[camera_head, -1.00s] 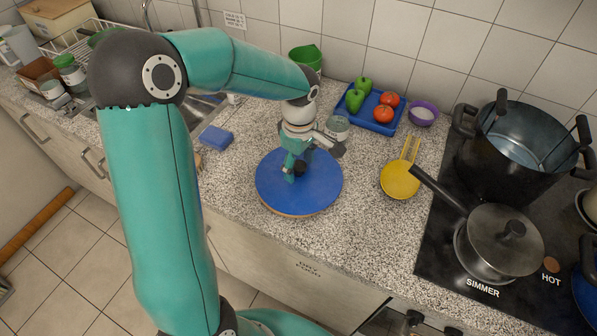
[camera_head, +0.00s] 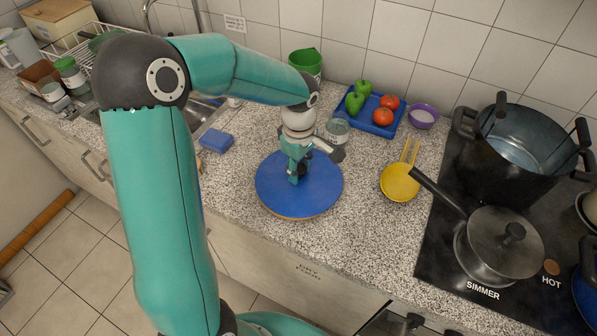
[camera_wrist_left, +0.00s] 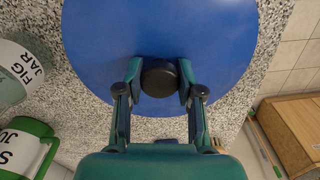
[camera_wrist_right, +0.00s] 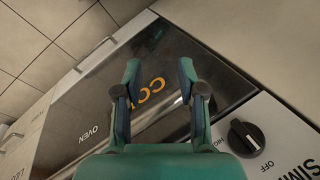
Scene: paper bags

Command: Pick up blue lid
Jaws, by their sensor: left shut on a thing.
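The round blue lid (camera_head: 315,190) lies on the granite counter near its front edge, over something with a thin brown rim. My left gripper (camera_head: 293,178) points down at the lid's middle. In the left wrist view the blue lid (camera_wrist_left: 215,40) fills the upper part, and my left gripper (camera_wrist_left: 160,80) is shut on its black knob (camera_wrist_left: 159,77), one finger on each side. Part of the knob is hidden by the gripper in the head view. My right gripper (camera_wrist_right: 160,80) is open and empty in front of the oven (camera_wrist_right: 130,95); the head view does not show it.
A glass jar (camera_head: 337,131) stands close behind the lid. A blue tray (camera_head: 372,127) with vegetables, a purple bowl (camera_head: 423,117) and a yellow strainer (camera_head: 399,184) are to the right, then the stove with a saucepan (camera_head: 498,240). A blue sponge (camera_head: 216,140) lies left.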

